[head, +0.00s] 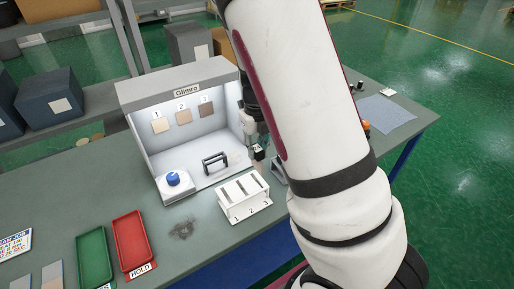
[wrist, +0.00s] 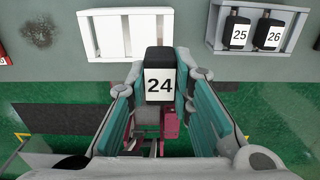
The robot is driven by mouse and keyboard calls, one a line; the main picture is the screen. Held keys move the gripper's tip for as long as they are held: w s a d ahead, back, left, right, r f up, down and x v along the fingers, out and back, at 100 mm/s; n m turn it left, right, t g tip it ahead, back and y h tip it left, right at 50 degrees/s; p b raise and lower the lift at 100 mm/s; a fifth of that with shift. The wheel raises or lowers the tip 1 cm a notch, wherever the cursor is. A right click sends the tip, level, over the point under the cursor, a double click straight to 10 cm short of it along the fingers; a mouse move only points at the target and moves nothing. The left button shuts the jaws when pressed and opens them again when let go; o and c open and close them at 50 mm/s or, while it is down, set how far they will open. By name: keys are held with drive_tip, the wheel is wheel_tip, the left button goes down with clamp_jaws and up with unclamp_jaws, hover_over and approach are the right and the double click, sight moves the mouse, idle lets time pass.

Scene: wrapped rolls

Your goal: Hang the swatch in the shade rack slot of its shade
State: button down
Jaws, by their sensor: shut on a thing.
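My gripper (wrist: 160,78) is shut on a dark-topped swatch (wrist: 160,62) whose white label reads 24. In the head view my gripper (head: 257,142) holds the swatch (head: 258,154) above the bench, just behind and right of the shade rack. The white shade rack (head: 245,203) has slots marked 1, 2 and 3; it also shows at the top of the wrist view (wrist: 125,14). The swatch is apart from the rack in the head view. The swatch's shade is too small to tell.
Behind the rack stands the light booth (head: 185,88) with sample chips 1, 2 and 3, light to dark. A grey holder (wrist: 285,40) right of the rack carries swatches 25 and 26. A red tray (head: 130,243) and a green tray (head: 93,258) lie left.

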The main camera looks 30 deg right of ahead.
sight(257, 169)
drive_tip(key=shift+w+f, duration=0.15)
drive_tip(key=shift+f, duration=0.75)
drive_tip(key=shift+f+b, duration=0.8)
drive_tip(key=shift+f, duration=0.7)
drive_tip(key=shift+f, duration=0.15)
drive_tip(key=shift+f+b, duration=1.45)
drive_tip(key=shift+f, duration=1.7)
drive_tip(key=c, duration=1.3)
unclamp_jaws()
drive_tip(key=shift+c, duration=0.2)
drive_tip(key=shift+r, duration=0.1)
